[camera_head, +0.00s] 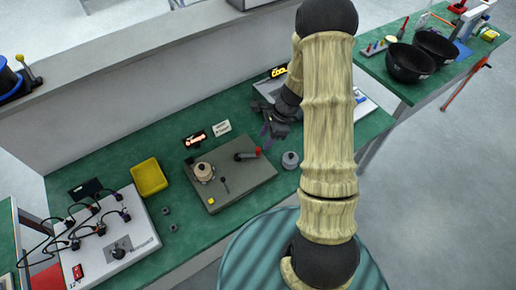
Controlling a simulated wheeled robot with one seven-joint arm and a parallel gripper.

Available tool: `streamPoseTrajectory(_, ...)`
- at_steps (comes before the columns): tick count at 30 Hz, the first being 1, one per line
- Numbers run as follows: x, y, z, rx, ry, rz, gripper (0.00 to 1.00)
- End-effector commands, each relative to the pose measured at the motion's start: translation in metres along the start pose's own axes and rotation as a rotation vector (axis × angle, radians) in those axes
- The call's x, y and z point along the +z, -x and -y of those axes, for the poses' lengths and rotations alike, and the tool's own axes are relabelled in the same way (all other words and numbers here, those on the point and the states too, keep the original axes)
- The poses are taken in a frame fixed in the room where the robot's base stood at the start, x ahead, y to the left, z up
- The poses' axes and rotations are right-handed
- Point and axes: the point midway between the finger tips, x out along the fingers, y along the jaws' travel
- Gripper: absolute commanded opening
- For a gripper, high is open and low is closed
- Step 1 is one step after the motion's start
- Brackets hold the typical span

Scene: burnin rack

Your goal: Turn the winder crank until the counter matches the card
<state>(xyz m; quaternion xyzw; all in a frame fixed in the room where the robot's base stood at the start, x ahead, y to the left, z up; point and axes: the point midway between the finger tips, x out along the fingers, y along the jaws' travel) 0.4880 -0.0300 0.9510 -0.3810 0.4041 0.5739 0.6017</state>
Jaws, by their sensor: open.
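The winder is a grey flat box (238,188) on the green bench, with a tan spool (203,171) on its left part.
A grey lidded pot (290,160) stands close to the winder's right edge. A yellow tray (149,177) and a white panel with cables (112,240) are at left. A black box with yellow lettering (278,72) stands at the back.

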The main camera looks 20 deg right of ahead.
Motion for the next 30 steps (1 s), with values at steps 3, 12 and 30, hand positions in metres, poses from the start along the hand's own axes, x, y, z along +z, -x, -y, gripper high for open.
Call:
streamPoseTrajectory(3, 0.0, -0.021, -0.001, 0.003, -0.002, 0.001, 0.41)
streamPoseTrajectory(12, 0.0, -0.063, -0.001, 0.002, -0.001, 0.001, 0.41)
streamPoseTrajectory(30, 0.0, -0.072, 0.0, -0.001, -0.001, 0.0, 0.03)
